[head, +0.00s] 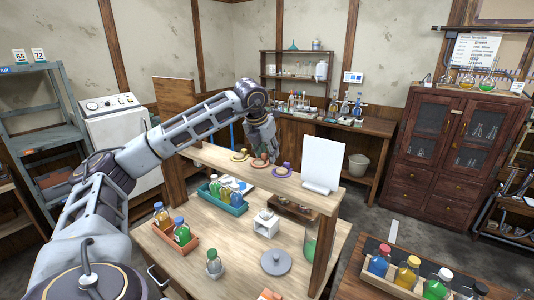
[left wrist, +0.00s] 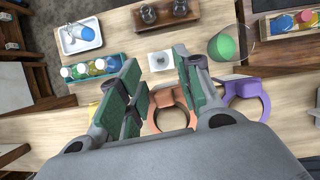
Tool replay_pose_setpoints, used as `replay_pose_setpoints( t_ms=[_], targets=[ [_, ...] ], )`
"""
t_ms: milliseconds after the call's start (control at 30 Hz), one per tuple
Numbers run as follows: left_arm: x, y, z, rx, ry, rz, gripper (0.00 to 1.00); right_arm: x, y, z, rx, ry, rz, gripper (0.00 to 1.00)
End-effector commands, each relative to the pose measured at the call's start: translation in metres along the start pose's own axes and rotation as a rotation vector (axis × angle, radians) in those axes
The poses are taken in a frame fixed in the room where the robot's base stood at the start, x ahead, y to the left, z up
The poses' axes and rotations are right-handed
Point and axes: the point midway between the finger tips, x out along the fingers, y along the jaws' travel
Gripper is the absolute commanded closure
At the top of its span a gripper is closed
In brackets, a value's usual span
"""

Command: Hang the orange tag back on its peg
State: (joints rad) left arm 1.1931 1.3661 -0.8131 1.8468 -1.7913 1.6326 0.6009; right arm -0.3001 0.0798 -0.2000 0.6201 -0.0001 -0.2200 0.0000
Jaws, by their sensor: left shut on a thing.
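The orange tag (head: 260,163) is a flat ring with a block-like end, at the upper shelf board (head: 310,195) between a yellow tag (head: 239,156) and a purple tag (head: 283,170). In the left wrist view the orange tag (left wrist: 172,101) shows between the fingers of my left gripper (left wrist: 160,95), which is shut on it. In the head view my left gripper (head: 263,157) points down over the tag. I cannot tell whether the tag touches the board. No peg can be made out clearly. My right gripper is not in view.
A white panel (head: 322,162) stands upright on the board, right of the purple tag. Below are a teal bottle tray (head: 232,210), an orange-brown bottle tray (head: 183,246), a white block (head: 266,227), a grey lid (head: 276,262) and a green-filled glass vessel (head: 310,243).

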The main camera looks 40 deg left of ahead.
Motion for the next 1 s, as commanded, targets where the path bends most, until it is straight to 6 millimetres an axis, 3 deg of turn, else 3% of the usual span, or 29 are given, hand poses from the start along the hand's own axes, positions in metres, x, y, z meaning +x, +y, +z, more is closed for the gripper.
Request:
replay_pose_setpoints(
  t_ms=[400,433,600,1000],
  targets=[
    [0.0091,-0.0007,-0.0066,0.002,0.018,0.002,0.79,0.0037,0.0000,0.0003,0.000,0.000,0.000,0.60],
    [0.0091,-0.0008,-0.0067,0.002,0.019,0.002,0.63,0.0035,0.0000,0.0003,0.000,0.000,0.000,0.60],
    [0.0096,-0.0002,-0.0073,0.001,0.022,0.004,0.41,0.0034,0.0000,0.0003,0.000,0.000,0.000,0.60],
    [0.0080,0.0013,-0.0064,-0.002,0.018,0.005,0.40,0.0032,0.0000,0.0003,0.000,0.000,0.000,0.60]
  ],
)
